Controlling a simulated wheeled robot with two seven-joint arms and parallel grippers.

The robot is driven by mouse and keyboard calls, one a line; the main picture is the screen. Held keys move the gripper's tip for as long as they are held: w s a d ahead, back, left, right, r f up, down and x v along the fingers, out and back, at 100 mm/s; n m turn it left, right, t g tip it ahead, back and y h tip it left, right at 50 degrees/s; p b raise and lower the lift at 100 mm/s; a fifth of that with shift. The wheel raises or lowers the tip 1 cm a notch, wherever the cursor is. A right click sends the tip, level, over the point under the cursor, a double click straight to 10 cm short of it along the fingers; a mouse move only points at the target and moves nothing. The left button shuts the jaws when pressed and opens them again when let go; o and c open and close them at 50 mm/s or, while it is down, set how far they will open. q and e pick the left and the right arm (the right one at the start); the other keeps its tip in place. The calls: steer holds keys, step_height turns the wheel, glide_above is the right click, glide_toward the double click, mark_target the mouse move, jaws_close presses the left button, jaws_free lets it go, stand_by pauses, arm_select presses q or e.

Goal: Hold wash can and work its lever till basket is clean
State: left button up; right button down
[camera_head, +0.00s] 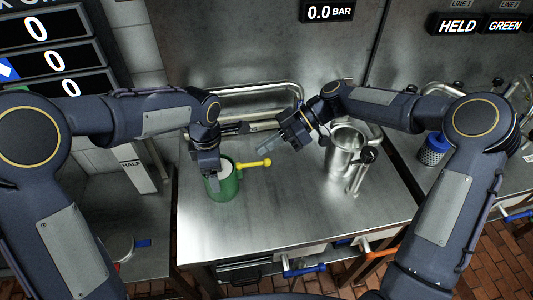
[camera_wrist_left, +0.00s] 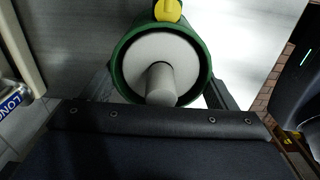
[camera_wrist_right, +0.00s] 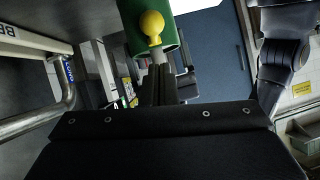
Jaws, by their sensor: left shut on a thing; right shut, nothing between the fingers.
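The green wash can (camera_head: 224,184) stands upright on the steel table, left of its middle. Its yellow lever (camera_head: 253,163) sticks out to the right and ends in a round knob. My left gripper (camera_head: 213,178) is shut on the can. In the left wrist view the can's open top (camera_wrist_left: 160,58) shows a white disc with a grey post inside. My right gripper (camera_head: 266,150) is shut and empty, its fingertips close to the knob. The right wrist view shows the knob (camera_wrist_right: 151,24) just beyond the fingers; I cannot tell whether they touch. No basket is clearly visible inside the can.
A steel pitcher (camera_head: 345,150) stands at the table's right, beside a black-knobbed handle. A blue-rimmed perforated basket (camera_head: 433,150) sits on the right-hand counter. A metal rail (camera_head: 250,90) runs along the back. The table's front middle (camera_head: 290,220) is clear.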

step_height(320, 180, up, 6)
steer(key=shift+f, duration=0.1)
stand_by(1.2)
arm_select(q)
steer(key=o, duration=1.2)
steer(key=shift+r, duration=0.1)
